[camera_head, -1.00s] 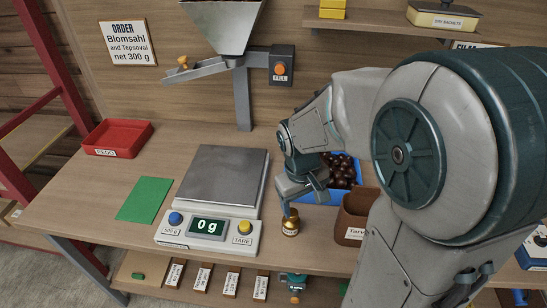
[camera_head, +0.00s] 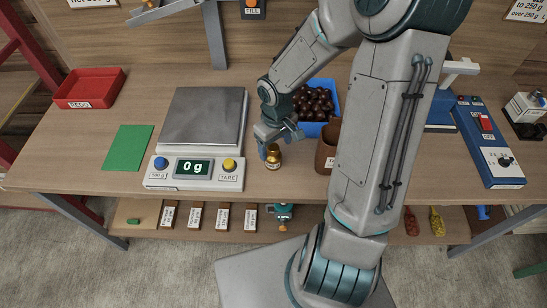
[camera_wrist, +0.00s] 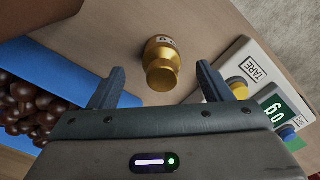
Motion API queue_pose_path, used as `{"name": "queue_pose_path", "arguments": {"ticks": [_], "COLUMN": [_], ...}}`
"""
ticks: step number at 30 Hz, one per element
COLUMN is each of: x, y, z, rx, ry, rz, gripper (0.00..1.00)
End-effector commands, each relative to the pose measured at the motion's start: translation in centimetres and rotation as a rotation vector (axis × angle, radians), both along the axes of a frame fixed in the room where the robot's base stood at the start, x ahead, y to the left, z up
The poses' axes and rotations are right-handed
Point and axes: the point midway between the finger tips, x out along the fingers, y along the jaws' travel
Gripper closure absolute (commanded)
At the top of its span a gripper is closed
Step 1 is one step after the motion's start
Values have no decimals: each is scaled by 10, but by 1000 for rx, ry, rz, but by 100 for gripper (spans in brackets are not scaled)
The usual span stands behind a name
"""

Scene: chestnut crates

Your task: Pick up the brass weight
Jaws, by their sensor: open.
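The small brass weight (camera_head: 273,157) stands upright on the table, between the scale and a brown tub. In the wrist view the brass weight (camera_wrist: 162,66) shows as a gold knobbed cylinder with a small label on it. My gripper (camera_head: 266,147) is right at the weight in the head view, partly overlapping it. In the wrist view my gripper (camera_wrist: 160,73) is open, with one finger on each side of the weight and visible gaps between. I cannot tell how far the fingertips reach past it.
The scale (camera_head: 204,120) reads 0 g close left. A blue crate of chestnuts (camera_head: 334,90) and the brown tub (camera_head: 325,158) stand close right. A green mat (camera_head: 128,148) and red tray (camera_head: 90,88) lie further left. The table's front edge is near the weight.

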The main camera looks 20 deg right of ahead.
Motion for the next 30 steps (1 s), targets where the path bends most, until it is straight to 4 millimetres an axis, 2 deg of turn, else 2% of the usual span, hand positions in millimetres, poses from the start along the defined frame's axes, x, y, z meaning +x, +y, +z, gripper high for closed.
{"name": "queue_pose_path", "arguments": {"ticks": [5, 15, 24, 30], "x": [1, 7, 7, 7], "y": [2, 6, 6, 5], "z": [-11, -50, -54, -54], "rx": [1, -1, -1, -1], "ry": [3, 3, 1, 1], "rz": [2, 1, 0, 0], "gripper": [28, 28, 28, 83]}}
